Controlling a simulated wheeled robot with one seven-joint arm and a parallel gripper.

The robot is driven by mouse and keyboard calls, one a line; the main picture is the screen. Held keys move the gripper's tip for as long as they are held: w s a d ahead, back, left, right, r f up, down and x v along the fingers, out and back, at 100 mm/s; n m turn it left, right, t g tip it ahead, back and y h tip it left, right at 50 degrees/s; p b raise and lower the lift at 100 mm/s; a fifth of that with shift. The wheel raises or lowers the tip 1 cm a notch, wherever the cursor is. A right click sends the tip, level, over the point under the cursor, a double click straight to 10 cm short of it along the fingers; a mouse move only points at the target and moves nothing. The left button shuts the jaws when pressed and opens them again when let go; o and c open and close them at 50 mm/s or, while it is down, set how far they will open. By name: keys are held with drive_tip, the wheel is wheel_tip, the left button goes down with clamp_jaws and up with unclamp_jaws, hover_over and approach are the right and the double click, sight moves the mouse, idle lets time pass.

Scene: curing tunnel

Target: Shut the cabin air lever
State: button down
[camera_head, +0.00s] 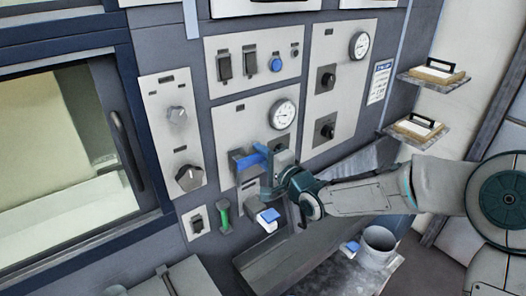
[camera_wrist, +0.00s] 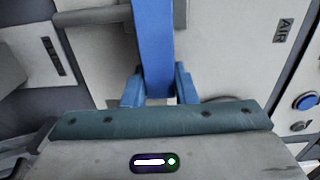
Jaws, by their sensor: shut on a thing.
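The cabin air lever (camera_head: 249,161) is a blue bar on the pale control panel, below a round gauge. In the wrist view the blue lever (camera_wrist: 153,45) runs from the top of the picture down between my fingers. My gripper (camera_head: 272,168) is at the lever's right end in the head view, and hides part of it. In the wrist view my gripper (camera_wrist: 160,88) is shut on the lever, with a blue finger on each side. An AIR label (camera_wrist: 284,31) shows on the panel to the right.
A green handle (camera_head: 223,216) and a blue-topped switch (camera_head: 268,217) are below the lever. A gauge (camera_head: 283,114) and black knobs (camera_head: 325,128) are close by. A ledge (camera_head: 290,258) juts out below. A bucket (camera_head: 379,246) stands at lower right.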

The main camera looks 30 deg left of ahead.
drive_tip(key=shift+s+f, duration=0.1)
drive_tip(key=shift+f, duration=0.2)
drive_tip(key=c, duration=1.2)
unclamp_jaws()
drive_tip(key=shift+o, duration=0.2)
drive_tip(key=shift+r, duration=0.15)
drive_tip(key=shift+d, duration=0.1)
drive_tip(key=shift+s+d, duration=0.1)
drive_tip(key=shift+d, duration=0.45)
drive_tip(key=b+v, duration=0.1)
drive_tip(key=v, duration=1.1)
drive_tip(key=shift+s+d, duration=0.2)
drive_tip(key=shift+s, duration=0.1)
